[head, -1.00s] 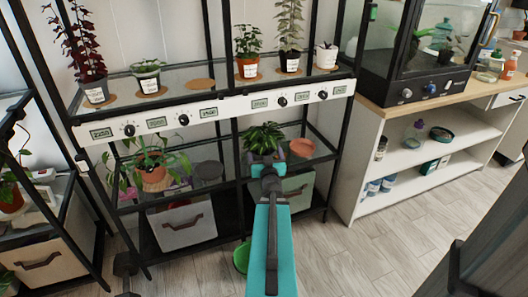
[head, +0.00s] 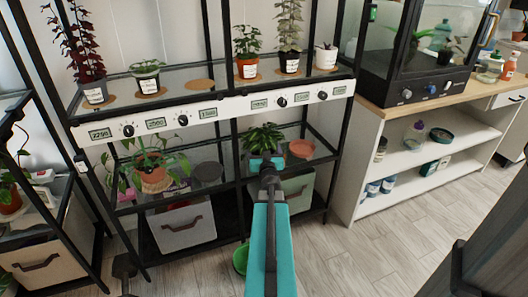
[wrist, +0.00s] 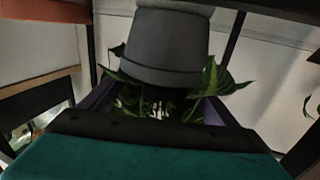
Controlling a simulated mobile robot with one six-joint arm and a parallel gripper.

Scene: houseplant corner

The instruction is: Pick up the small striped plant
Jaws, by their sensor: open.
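A small leafy plant (head: 262,137) with dark green leaves stands on the rack's lower glass shelf; I cannot make out clear stripes on it. My gripper (head: 265,157) is in front of it and covers its pot in the head view. In the wrist view, which looks upside down, a grey pot (wrist: 166,42) and its leaves (wrist: 148,101) show right ahead. My gripper (wrist: 160,95) is open there, its dark purple fingers on either side of the leaves. I cannot tell whether they touch the plant.
A terracotta saucer (head: 301,149) lies right of the plant and a dark saucer (head: 208,171) left. A larger plant in a terracotta pot (head: 153,180) stands further left. Several potted plants stand on the upper shelf (head: 215,100). A black rack post (head: 238,165) is close to my gripper.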

